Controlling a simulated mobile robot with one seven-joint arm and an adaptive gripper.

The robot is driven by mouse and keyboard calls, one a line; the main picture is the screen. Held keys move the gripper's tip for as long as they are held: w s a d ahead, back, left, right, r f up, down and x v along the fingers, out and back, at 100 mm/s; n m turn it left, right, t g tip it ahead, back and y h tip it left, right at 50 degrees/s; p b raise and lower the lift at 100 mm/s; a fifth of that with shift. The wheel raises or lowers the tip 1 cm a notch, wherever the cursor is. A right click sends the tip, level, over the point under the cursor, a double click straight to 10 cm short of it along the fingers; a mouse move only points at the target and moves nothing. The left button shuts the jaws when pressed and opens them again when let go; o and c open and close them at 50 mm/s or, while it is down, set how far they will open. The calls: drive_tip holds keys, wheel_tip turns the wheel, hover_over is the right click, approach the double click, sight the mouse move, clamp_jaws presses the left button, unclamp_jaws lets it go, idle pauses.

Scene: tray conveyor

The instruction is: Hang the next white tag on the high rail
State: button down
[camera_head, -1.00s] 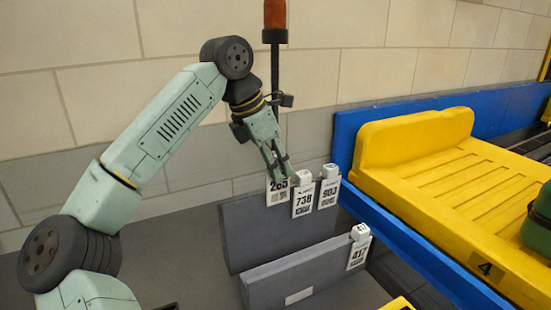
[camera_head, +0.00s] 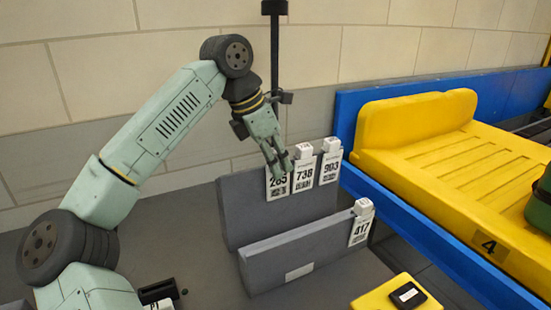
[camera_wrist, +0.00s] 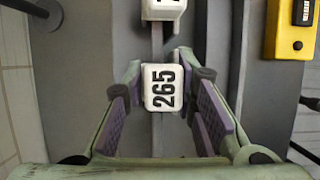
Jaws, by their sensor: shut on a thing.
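My gripper (camera_head: 279,162) is shut on the white tag 265 (camera_head: 278,185), at the left part of the high rail (camera_head: 240,208), the taller grey board at the back. The tag is upright against the rail's front, and its white head (camera_wrist: 162,87) lies between my fingers in the wrist view, in line with the rail's top edge. Whether the rail bears its weight I cannot tell. Tag 738 (camera_head: 304,174) hangs just right of it, and tag 903 (camera_head: 330,168) hangs further right. Tag 417 (camera_head: 360,227) hangs at the right end of the low rail (camera_head: 290,257).
A blue-framed conveyor (camera_head: 410,238) with a yellow tray (camera_head: 420,150) marked 4 stands at the right. A yellow block (camera_head: 375,299) with a black device (camera_head: 408,294) is at the lower right. A dark post (camera_head: 275,60) rises behind my gripper. A black holder (camera_head: 157,291) is at the lower left.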

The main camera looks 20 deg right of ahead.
drive_tip(key=c, duration=1.2)
unclamp_jaws()
